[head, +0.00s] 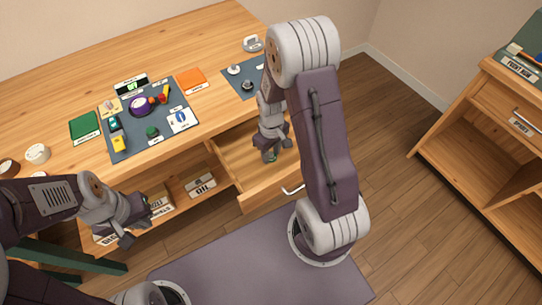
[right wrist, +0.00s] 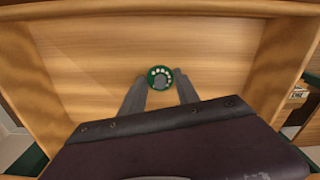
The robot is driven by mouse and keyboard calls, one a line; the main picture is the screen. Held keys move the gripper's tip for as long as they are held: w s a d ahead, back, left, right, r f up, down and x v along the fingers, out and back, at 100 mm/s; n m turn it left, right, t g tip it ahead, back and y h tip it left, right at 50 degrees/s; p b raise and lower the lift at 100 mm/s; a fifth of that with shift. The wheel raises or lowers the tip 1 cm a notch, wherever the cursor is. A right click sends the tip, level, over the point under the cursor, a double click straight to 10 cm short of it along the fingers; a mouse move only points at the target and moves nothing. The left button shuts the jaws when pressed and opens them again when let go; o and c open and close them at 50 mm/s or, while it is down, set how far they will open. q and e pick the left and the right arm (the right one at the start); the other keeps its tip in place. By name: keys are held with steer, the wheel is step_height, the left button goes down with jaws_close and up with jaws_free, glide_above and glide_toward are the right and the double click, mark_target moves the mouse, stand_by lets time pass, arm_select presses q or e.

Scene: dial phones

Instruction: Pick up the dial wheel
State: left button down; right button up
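The dial wheel (right wrist: 160,77) is a small green disc with pale dots around a grey centre. It lies on the bare wooden floor of the open drawer (right wrist: 95,65). My right gripper (right wrist: 161,82) reaches into the drawer. Its two fingers are apart, with the wheel between or just beyond their tips; I cannot tell whether they touch it. In the head view, a bit of green (head: 270,157) shows at the right gripper's fingertips (head: 268,153). My left gripper (head: 145,222) is open and empty in front of the desk's lower shelf.
On the desk, a dark mat (head: 130,149) holds a purple round part (head: 140,105) and several small parts. A green square (head: 85,126), an orange square (head: 191,81) and a second dark mat (head: 234,87) lie nearby. The drawer walls (right wrist: 293,40) surround the right gripper.

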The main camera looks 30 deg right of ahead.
mark_target(271, 154)
jaws_close()
step_height(271, 154, up, 10)
steer(key=p, duration=0.3)
